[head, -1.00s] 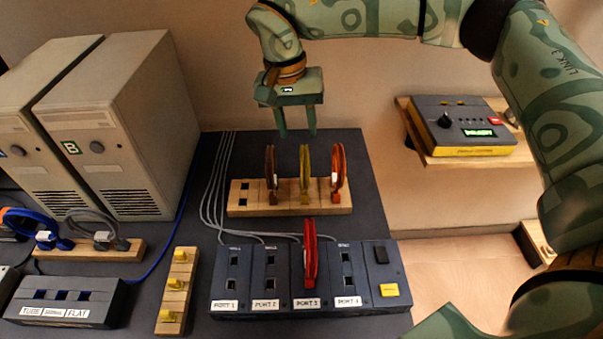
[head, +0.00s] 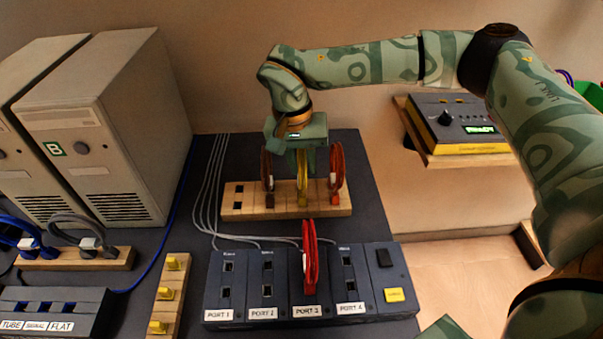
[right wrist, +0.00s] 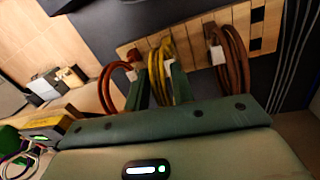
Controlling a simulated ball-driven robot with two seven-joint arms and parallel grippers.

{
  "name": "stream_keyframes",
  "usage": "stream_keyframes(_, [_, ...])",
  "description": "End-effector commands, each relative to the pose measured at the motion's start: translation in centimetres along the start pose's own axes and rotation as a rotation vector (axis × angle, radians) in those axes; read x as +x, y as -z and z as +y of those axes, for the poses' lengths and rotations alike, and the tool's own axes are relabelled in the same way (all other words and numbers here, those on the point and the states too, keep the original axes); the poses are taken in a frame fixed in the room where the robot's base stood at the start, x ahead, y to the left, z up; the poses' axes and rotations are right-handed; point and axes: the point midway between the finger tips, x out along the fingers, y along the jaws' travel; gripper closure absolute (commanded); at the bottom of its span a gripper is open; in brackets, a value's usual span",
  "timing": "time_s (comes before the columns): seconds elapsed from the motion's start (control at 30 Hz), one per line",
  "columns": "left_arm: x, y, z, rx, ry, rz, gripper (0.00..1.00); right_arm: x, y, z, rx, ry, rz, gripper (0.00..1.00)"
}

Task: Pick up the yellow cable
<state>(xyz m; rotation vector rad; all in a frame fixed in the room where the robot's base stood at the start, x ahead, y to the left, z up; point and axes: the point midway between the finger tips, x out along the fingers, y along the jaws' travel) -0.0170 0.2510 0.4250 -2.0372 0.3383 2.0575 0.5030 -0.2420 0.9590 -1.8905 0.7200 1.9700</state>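The yellow cable (head: 303,184) stands as an upright loop in the middle of a wooden rack, between a brown and a red-orange cable. My right gripper (head: 302,172) is down over it, pointing downward. In the right wrist view, the yellow cable (right wrist: 165,53) passes between the two green fingers (right wrist: 160,82), one on each side. The fingers look apart; whether they touch the cable is hard to see. The hand hides the loop's top in the head view. My left gripper is not in view.
The brown cable (head: 268,170) and red-orange cable (head: 336,172) stand close on either side on the wooden rack (head: 236,211). In front is the port panel (head: 233,312) with a red cable (head: 309,258). Grey computer towers (head: 125,150) stand left.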

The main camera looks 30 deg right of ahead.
Motion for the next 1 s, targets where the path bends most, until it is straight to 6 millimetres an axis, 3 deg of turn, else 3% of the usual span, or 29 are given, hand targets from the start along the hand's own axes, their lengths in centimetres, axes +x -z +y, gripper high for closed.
stream_keyframes(0.03, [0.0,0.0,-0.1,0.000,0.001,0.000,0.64,0.0,0.0,0.0,0.000,0.000,0.000,0.90])
stream_keyframes(0.07, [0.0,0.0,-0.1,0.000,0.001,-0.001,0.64,0.0,0.0,0.0,0.000,0.000,0.000,0.99])
stream_keyframes(0.1, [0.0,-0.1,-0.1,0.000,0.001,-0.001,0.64,0.0,0.0,0.0,0.000,0.000,0.000,1.00])
stream_keyframes(0.5, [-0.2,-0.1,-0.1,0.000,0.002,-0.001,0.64,-0.5,0.0,0.0,0.000,0.001,0.002,1.00])
stream_keyframes(0.8, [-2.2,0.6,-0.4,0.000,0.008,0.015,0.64,-6.7,0.0,0.9,0.001,0.003,0.005,1.00])
stream_keyframes(1.0, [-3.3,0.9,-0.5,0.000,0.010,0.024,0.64,-9.5,-0.2,1.4,0.001,0.001,0.001,1.00])
